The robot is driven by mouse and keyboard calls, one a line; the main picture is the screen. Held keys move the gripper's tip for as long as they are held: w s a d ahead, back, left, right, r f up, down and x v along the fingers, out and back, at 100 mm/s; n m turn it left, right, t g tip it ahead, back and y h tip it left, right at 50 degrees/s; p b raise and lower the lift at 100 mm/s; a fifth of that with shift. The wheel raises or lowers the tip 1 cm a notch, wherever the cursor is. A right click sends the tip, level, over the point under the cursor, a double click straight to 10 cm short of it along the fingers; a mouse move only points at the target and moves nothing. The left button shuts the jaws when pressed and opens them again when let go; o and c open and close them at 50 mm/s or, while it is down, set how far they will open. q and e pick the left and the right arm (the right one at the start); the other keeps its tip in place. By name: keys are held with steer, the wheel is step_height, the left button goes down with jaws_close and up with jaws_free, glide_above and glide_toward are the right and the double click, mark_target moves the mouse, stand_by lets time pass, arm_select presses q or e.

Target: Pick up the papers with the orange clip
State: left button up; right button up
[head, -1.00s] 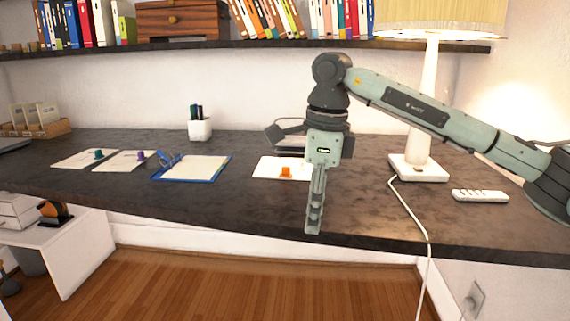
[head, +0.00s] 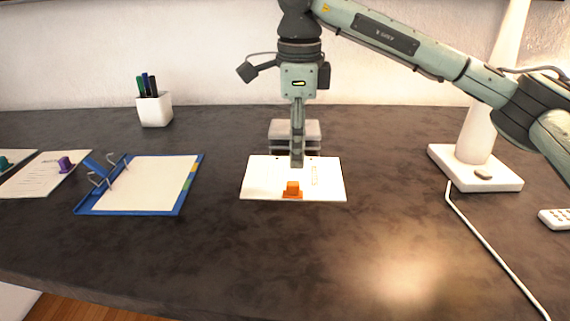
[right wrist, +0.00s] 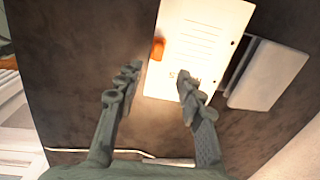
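The papers (head: 265,177) lie flat on the dark desk near the middle of the head view. The orange clip (head: 292,189) sits on their near edge. In the right wrist view the papers (right wrist: 205,45) and the orange clip (right wrist: 157,48) show beyond the fingers. My right gripper (head: 297,162) points down above the far part of the papers. In the right wrist view it (right wrist: 157,80) has its two fingers apart with nothing between them; whether it touches the papers I cannot tell. My left gripper is not in view.
A grey box-like object (head: 295,130) stands just behind the papers. A white lamp base (head: 474,168) with a cord stands right. The front desk is clear.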

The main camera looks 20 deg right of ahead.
mark_target(293, 182)
steer(key=shift+f, duration=0.45)
steer(key=f, duration=0.4)
steer(key=f+p, duration=0.1)
steer(key=f, duration=0.1)
steer(key=shift+w+a+f, duration=0.2)
steer(key=shift+a+f, duration=0.05)
steer(key=shift+f, duration=0.05)
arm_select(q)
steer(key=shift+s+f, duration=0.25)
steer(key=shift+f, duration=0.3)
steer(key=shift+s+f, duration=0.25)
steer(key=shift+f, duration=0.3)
arm_select(e)
steer(key=shift+c, duration=0.6)
jaws_close()
